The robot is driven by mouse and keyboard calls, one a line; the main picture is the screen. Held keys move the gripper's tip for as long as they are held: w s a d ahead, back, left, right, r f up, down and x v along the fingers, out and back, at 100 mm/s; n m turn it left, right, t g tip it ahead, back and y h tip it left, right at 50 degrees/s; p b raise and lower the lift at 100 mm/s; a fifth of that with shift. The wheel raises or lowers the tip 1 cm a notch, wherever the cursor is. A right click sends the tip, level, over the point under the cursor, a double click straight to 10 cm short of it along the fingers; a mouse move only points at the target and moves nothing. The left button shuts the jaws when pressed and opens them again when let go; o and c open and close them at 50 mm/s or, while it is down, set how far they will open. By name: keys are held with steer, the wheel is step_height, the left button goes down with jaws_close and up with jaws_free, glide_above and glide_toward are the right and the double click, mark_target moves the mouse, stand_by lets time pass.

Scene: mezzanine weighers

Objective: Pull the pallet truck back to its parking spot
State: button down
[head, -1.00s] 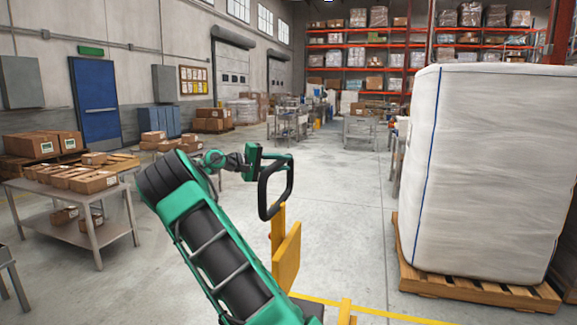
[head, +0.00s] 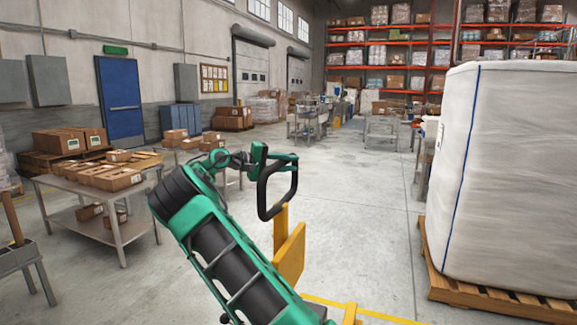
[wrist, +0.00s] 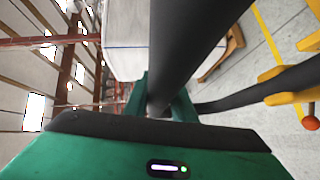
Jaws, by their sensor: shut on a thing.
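The pallet truck's black loop handle (head: 277,190) stands upright in the middle of the head view. My green gripper (head: 262,165) is shut on the loop's upper part. The truck's yellow body (head: 290,255) shows below the handle, partly hidden by my arm. In the wrist view, the thick black handle tube (wrist: 185,50) runs into my gripper (wrist: 165,100), and yellow truck parts (wrist: 285,85) show at the right. The truck's forks are not clearly seen. A yellow floor line (head: 385,316) shows by the truck; I cannot tell whether it marks the parking spot.
A tall white wrapped load (head: 515,170) on a wooden pallet (head: 455,285) stands close on the right. A metal table (head: 125,235) with several cartons stands at the left. A grey stand (head: 20,255) is at the left edge. The concrete floor (head: 350,195) ahead is clear.

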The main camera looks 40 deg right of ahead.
steer(key=c, duration=1.7)
jaws_free()
steer(key=shift+w+a+f, duration=0.35)
steer(key=shift+w+f, duration=0.1)
steer(key=shift+f, duration=0.05)
steer(key=shift+o, duration=1.1)
steer(key=shift+w+a, duration=0.15)
steer(key=shift+a, duration=0.05)
steer(key=shift+r, duration=0.15)
steer(key=shift+a+r, duration=0.1)
steer(key=shift+r, duration=0.05)
steer(key=shift+a, duration=0.25)
steer(key=v, duration=1)
steer(key=shift+w, duration=0.2)
